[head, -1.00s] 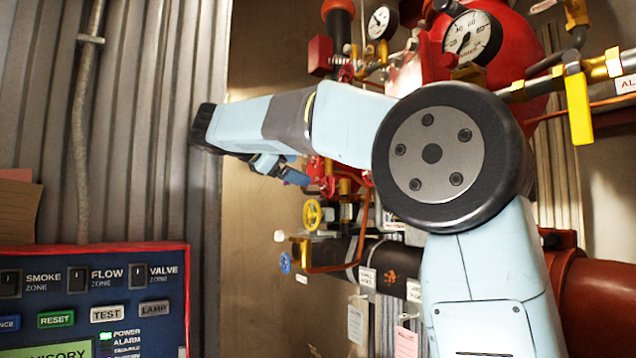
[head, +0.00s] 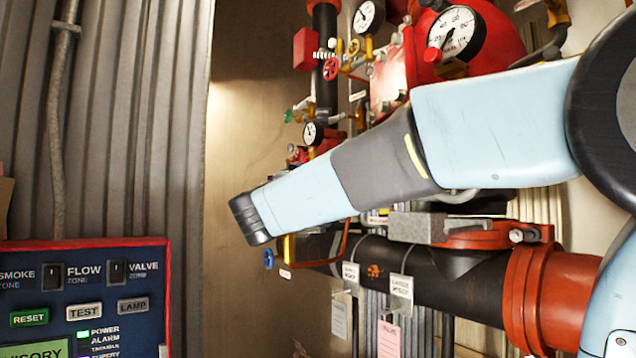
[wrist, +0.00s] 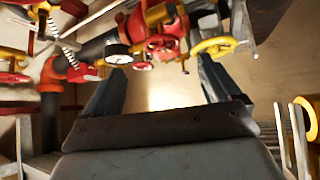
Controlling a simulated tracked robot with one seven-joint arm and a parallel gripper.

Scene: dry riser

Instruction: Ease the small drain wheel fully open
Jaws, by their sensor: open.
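Several small handwheels show, and I cannot tell by label which is the drain wheel. In the wrist view a yellow handwheel (wrist: 215,46) is just beyond the right fingertip, and a red handwheel (wrist: 162,46) is beyond the gap between the fingers. A small blue handwheel (head: 268,258) shows in the head view just below the end of my arm. My gripper (wrist: 158,68) is open, with nothing between its fingers. It appears apart from the wheels. In the head view my arm hides the gripper and the yellow wheel.
A small gauge (wrist: 118,54) is near the left fingertip. Red and brass pipework crowds the upper left of the wrist view. A black pipe (head: 440,285) with hanging tags runs below my arm. A control panel (head: 85,300) stands at left.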

